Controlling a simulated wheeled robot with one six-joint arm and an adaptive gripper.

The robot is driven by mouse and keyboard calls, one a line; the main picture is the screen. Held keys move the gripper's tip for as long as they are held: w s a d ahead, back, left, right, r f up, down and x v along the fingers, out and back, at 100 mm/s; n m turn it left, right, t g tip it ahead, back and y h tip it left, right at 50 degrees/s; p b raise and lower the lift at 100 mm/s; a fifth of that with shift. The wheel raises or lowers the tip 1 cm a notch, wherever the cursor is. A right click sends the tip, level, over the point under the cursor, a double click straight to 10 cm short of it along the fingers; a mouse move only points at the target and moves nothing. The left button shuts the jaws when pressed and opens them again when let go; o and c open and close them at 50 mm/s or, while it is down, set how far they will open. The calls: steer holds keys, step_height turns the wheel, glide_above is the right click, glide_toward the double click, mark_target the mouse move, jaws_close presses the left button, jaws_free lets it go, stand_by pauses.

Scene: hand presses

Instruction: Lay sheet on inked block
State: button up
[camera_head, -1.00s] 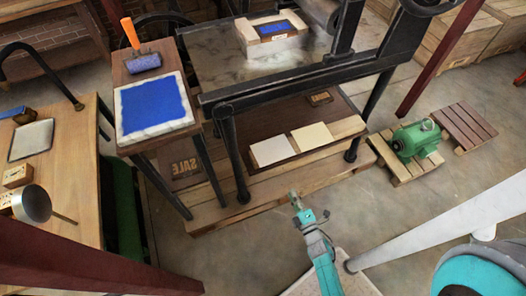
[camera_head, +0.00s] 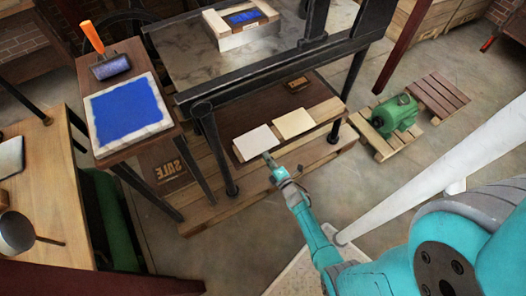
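The inked block (camera_head: 245,17), with a blue top face, sits in a pale wooden frame (camera_head: 222,31) on the press bed (camera_head: 200,62). A white sheet stack (camera_head: 256,141) and a cream sheet stack (camera_head: 295,122) lie side by side on the low wooden shelf under the press. My gripper (camera_head: 269,160) is at the front edge of the white stack, seen small and from behind. Its fingers are too small to tell whether they are open or shut, or whether they touch a sheet.
A blue ink slab (camera_head: 127,112) and a roller with an orange handle (camera_head: 105,62) rest on a small stand at left. The black press rail (camera_head: 270,78) lies between the shelf and the bed. A green motor (camera_head: 395,114) stands on a pallet at right.

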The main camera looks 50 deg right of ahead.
steer(key=shift+x, duration=1.4)
jaws_close()
steer(key=shift+r, duration=1.5)
steer(key=s+a+r, duration=0.1)
steer(key=s+r, duration=0.2)
steer(key=s, duration=0.4)
steer(key=shift+a, duration=0.4)
